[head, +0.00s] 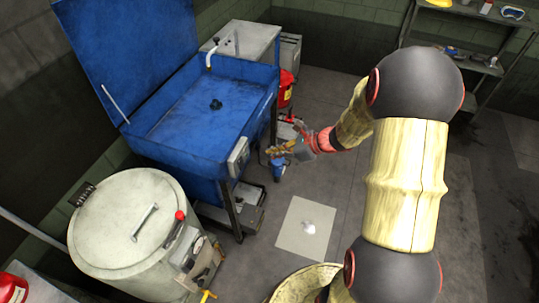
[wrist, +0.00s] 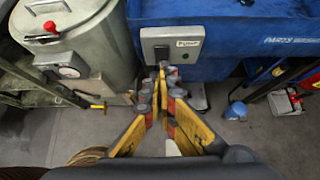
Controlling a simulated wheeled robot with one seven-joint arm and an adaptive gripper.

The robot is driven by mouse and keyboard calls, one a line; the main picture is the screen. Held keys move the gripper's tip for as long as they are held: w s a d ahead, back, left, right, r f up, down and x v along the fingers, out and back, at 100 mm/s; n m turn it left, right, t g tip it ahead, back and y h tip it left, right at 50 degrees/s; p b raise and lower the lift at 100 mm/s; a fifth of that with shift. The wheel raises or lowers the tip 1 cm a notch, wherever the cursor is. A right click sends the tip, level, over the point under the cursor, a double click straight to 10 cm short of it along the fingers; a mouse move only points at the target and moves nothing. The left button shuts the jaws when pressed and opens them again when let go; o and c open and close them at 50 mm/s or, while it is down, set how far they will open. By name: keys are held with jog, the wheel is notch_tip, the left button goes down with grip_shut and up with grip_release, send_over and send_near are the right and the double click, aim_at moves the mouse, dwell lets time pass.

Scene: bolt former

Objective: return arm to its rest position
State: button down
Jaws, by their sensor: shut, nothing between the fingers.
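My arm reaches out over the floor from the right side of the head view, in a pale yellow cover with black joints. My gripper (head: 281,148) is at the arm's far end, in front of the blue parts washer (head: 253,108). In the wrist view my gripper (wrist: 163,72) shows yellow fingers that come together at the tips, with nothing between them. The tips point toward the washer's grey pump switch box (wrist: 172,44), which also shows in the head view (head: 238,157). I cannot tell the exact gap between tips and box.
A round grey-green tank (head: 125,215) with a lidded top stands at the left. A blue container (head: 278,172) is on the floor below my gripper. A light square mat (head: 296,231) lies on the floor. Shelves (head: 470,60) stand at the back right. Floor between is mostly clear.

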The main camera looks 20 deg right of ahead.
dwell(0.6)
jog(key=s+a+r+n+g+h, duration=0.1)
jog(key=s+a+n+g, duration=0.15)
jog(key=s+n, duration=0.45)
jog(key=s+a+r+n+g+h, duration=0.1)
jog(key=s+r+n+g, duration=0.15)
jog(key=s+n, duration=0.4)
jog(key=s+a+r+n+t+h, duration=0.1)
jog(key=s+a+r+n+h, duration=0.1)
jog(key=s+r+n, duration=0.3)
jog(key=s+a+r+n+t+h, duration=0.2)
jog(key=s+r+n, duration=0.4)
jog(key=r, duration=0.7)
jog(key=shift+s+a+r+n+t+h, duration=0.35)
jog(key=shift+n+h, duration=0.35)
jog(key=shift+n, duration=0.55)
jog(key=shift+w+a, duration=0.1)
